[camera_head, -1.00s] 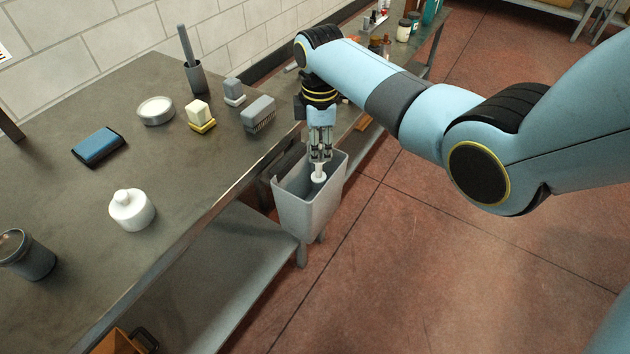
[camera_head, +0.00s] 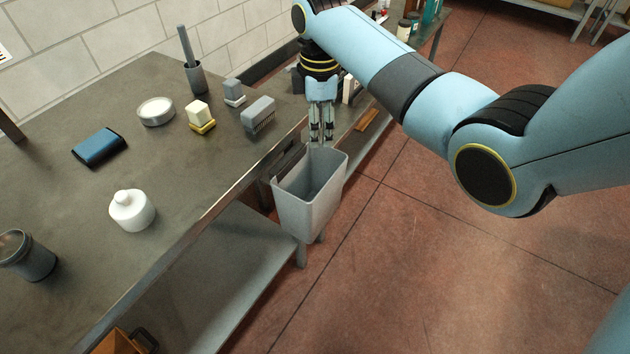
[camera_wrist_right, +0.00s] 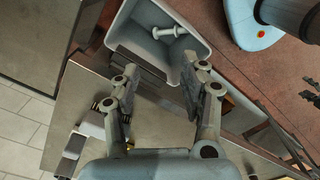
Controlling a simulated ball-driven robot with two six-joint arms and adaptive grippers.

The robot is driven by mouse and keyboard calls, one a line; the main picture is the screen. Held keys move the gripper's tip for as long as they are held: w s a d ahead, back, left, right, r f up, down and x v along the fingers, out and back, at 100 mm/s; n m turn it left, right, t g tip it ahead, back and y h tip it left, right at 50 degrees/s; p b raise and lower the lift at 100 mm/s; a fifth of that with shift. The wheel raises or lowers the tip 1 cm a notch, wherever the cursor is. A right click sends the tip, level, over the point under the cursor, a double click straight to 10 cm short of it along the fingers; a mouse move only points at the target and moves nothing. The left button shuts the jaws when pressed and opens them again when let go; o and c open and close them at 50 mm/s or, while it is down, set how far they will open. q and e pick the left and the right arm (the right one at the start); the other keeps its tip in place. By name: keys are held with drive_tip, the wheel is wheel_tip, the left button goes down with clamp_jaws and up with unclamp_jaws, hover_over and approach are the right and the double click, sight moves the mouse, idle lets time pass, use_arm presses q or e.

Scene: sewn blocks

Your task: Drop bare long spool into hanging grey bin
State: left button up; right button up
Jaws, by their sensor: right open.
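The hanging grey bin (camera_head: 308,207) is fixed at the table's side edge, its mouth facing up. In the right wrist view the bare long spool (camera_wrist_right: 170,31), white with flanged ends, lies inside the bin (camera_wrist_right: 190,50). The bin's front wall hides the spool in the head view. My right gripper (camera_head: 321,139) is above the back part of the bin, pointing down, with nothing between its fingers. In the wrist view its fingers (camera_wrist_right: 158,85) are spread apart and empty. My left gripper is not in view.
On the table (camera_head: 75,205) stand a white jar (camera_head: 132,210), a blue pad (camera_head: 99,147), a round tin (camera_head: 156,111), a grey brush (camera_head: 258,113) and a yellow-based block (camera_head: 200,117). Red floor (camera_head: 430,270) lies open right of the bin.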

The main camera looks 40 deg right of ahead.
wheel_tip(320, 180, up, 6)
drive_tip(key=shift+r, duration=0.25)
drive_tip(key=s+f+m+b, duration=0.6)
drive_tip(key=s+f, duration=1.7)
drive_tip(key=f, duration=0.4)
drive_tip(key=s+f+m+b, duration=0.6)
drive_tip(key=s+f, duration=1.8)
drive_tip(key=f, duration=0.3)
drive_tip(key=shift+t+h+b, duration=0.35)
drive_tip(key=shift+t+h, duration=0.05)
drive_tip(key=shift+w+d, duration=0.1)
drive_tip(key=shift+w, duration=0.05)
